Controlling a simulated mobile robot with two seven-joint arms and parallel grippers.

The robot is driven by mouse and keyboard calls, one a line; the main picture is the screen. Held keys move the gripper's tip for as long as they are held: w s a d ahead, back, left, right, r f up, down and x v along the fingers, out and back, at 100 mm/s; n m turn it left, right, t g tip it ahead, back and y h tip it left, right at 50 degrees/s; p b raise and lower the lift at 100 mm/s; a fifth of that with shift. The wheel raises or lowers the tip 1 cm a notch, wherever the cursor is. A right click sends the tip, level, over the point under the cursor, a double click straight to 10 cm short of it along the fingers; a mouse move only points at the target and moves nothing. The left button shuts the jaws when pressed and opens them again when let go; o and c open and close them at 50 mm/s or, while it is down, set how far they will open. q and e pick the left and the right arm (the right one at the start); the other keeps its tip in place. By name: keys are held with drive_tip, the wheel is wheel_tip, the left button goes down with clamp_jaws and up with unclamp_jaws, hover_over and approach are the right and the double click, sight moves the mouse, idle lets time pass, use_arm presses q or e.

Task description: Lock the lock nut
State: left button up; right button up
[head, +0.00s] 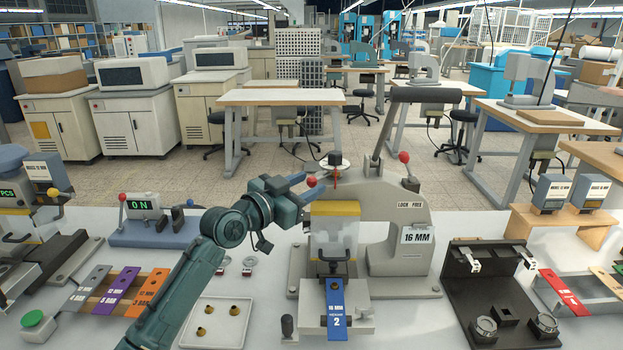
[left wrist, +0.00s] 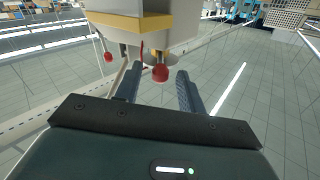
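The grey stamping press (head: 395,215) stands in the middle of the bench. A small red ball (head: 312,181), which looks like the lock nut's handle end, shows at the top left of the press; the nut itself is hard to make out. My left gripper (head: 303,184) is at the red ball. In the left wrist view the red ball (left wrist: 160,73) sits between the tips of the open fingers (left wrist: 158,88), with visible gaps on both sides. My right gripper is in neither view.
A lever with a red knob (head: 404,157) rises right of the press head. A blue strip (head: 336,305) lies below the head. A white tray (head: 217,326) with small brass parts is at front left. A black fixture (head: 470,285) stands right.

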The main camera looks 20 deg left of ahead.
sight(324, 176)
use_arm(q)
drive_tip(key=shift+x, duration=1.05)
drive_tip(key=shift+c, duration=0.6)
clamp_jaws()
